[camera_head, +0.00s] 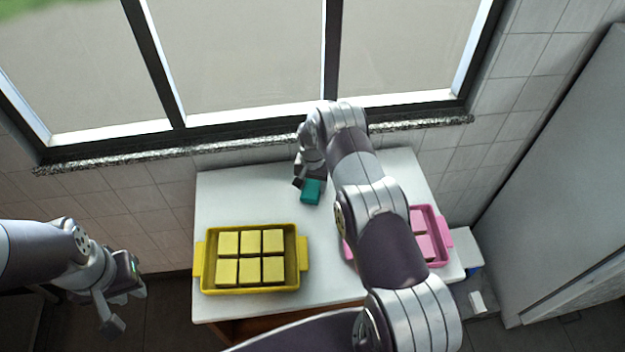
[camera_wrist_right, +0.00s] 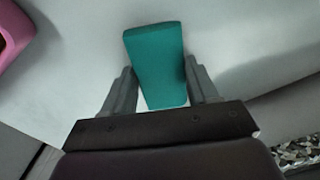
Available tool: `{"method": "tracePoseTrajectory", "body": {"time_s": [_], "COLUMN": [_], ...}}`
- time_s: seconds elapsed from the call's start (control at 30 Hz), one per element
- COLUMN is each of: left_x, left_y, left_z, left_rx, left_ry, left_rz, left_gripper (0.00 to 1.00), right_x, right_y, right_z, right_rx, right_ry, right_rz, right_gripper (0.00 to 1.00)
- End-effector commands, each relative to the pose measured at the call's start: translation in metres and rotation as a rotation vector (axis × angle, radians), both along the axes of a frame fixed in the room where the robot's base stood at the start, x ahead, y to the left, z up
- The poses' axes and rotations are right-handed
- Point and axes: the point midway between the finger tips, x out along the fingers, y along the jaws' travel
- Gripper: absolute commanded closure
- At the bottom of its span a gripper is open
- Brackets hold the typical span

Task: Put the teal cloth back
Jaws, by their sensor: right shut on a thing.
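The teal cloth (camera_head: 311,191) is a small folded block near the back middle of the white table. In the right wrist view the teal cloth (camera_wrist_right: 157,62) sits between the two fingers of my right gripper (camera_wrist_right: 163,88), which is shut on it. In the head view my right gripper (camera_head: 305,183) is at the cloth, partly hidden by its own wrist. I cannot tell whether the cloth touches the table. My left gripper (camera_head: 122,308) is off the table at the lower left, with nothing seen in it; its finger gap is unclear.
A yellow tray (camera_head: 303,270) with several yellow blocks stands at the table's front left. A pink tray (camera_head: 441,222) with pink blocks stands at the right, partly hidden by my right arm. The white table (camera_head: 240,196) is clear at the back left. A window and tiled wall lie behind.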

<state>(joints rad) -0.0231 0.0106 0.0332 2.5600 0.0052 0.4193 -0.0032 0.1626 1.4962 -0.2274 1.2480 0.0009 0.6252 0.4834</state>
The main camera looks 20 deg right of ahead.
Motion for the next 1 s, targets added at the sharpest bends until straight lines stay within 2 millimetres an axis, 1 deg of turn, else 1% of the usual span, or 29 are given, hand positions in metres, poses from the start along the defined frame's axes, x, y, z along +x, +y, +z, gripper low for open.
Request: {"method": "tracePoseTrajectory", "body": {"time_s": [0.23,0.4,0.43,0.47,0.5,0.77,0.87,0.9,0.93,1.0], "left_x": [0.000,0.000,0.000,0.000,0.000,0.000,0.000,0.000,0.000,0.000], "left_y": [0.000,0.000,0.000,0.000,0.000,0.000,0.000,0.000,0.000,0.000], "left_z": [0.000,-0.007,-0.005,-0.004,-0.004,-0.003,0.004,-0.002,-0.004,-0.009], "left_rx": [0.000,0.000,0.000,0.000,0.000,0.000,0.000,0.000,0.000,0.000], "left_ry": [0.000,0.000,0.001,0.001,0.001,0.000,0.000,0.000,0.000,0.001], "left_rz": [0.000,0.000,0.000,0.000,0.000,0.000,0.000,0.000,0.000,0.000], "left_gripper": [0.75,0.75,0.75,0.75,0.75,0.75,0.75,0.75,0.75,0.75], "right_x": [0.000,0.000,0.000,0.000,0.000,0.000,0.000,0.001,0.002,0.002], "right_y": [0.000,0.000,0.000,0.000,0.000,0.000,0.000,0.000,-0.001,-0.001], "right_z": [-0.003,-0.008,-0.006,-0.005,-0.005,-0.005,0.002,0.004,0.009,0.023], "right_rx": [-0.001,0.000,0.000,0.000,-0.001,-0.001,-0.001,-0.001,0.000,-0.001], "right_ry": [-0.001,-0.001,-0.001,-0.001,-0.001,-0.001,-0.001,-0.003,-0.004,-0.004], "right_rz": [0.000,0.000,0.000,0.000,0.000,0.001,0.001,0.001,0.000,0.001], "right_gripper": [0.70,0.70,0.32,0.22,0.16,0.16,0.16,0.16,0.16,0.16]}}
